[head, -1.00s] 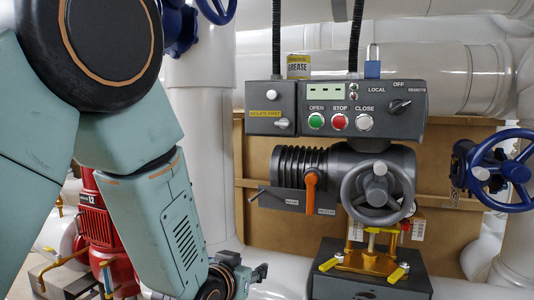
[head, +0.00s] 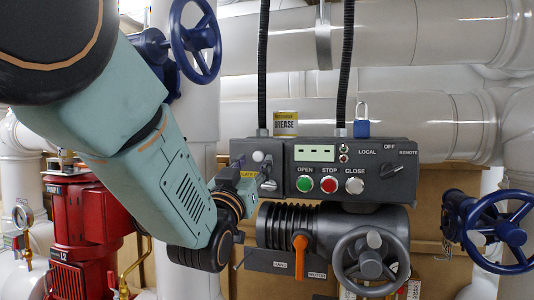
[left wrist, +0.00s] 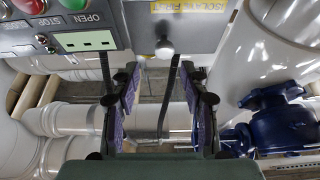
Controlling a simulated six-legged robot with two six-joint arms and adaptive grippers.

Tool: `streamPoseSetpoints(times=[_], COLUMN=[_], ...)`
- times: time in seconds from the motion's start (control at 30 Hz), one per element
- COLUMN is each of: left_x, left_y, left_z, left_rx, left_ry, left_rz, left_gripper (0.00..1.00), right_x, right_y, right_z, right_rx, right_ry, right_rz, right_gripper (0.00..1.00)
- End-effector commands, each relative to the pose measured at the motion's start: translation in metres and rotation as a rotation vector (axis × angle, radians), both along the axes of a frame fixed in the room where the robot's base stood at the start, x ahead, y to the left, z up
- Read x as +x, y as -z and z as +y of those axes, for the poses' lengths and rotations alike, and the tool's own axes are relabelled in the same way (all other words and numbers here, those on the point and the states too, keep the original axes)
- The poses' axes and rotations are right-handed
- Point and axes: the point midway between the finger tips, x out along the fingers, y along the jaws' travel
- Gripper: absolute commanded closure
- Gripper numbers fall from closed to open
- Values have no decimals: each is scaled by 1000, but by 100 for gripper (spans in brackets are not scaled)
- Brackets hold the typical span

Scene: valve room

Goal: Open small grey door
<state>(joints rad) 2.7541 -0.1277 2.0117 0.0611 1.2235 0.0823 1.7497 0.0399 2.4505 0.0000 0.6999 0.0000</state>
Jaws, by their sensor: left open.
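The small grey door (left wrist: 190,28) is the left section of the grey control box, with a yellow "ISOLATE FIRST" label and a round light knob (left wrist: 165,48). In the head view the door (head: 272,147) is partly hidden by my left gripper (head: 262,174), and its knob shows just above the fingers. The door looks closed. In the left wrist view my left gripper (left wrist: 163,92) is open, with nothing between its fingers. The knob lies beyond the fingertips, roughly centred between them, apparently not touched. My right gripper is not in view.
The control panel (head: 345,153) with buttons and a blue padlock (head: 361,124) is right of the door. A grey handwheel (head: 370,256) and orange lever (head: 300,250) are below. Blue valve wheels (head: 195,40) and a red pump (head: 85,230) stand nearby.

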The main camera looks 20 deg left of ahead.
Motion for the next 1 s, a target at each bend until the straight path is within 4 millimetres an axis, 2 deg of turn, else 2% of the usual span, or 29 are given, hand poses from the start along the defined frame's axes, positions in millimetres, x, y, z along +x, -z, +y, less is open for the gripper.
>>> streamPoseSetpoints(times=[0.1, 0.23, 0.6, 1.0], left_x=[16, 26, 32, 32], left_y=[-7, -10, -11, -10], left_z=[1, 1, 3, 3], left_rx=[-2, -1, 0, -2], left_ry=[0, -1, -1, -1], left_rz=[2, 3, 2, 4], left_gripper=[55, 55, 56, 90], right_x=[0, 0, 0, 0], right_y=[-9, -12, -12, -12], right_z=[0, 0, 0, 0], right_rx=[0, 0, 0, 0], right_ry=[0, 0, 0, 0], right_rz=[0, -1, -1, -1], right_gripper=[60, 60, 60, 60])
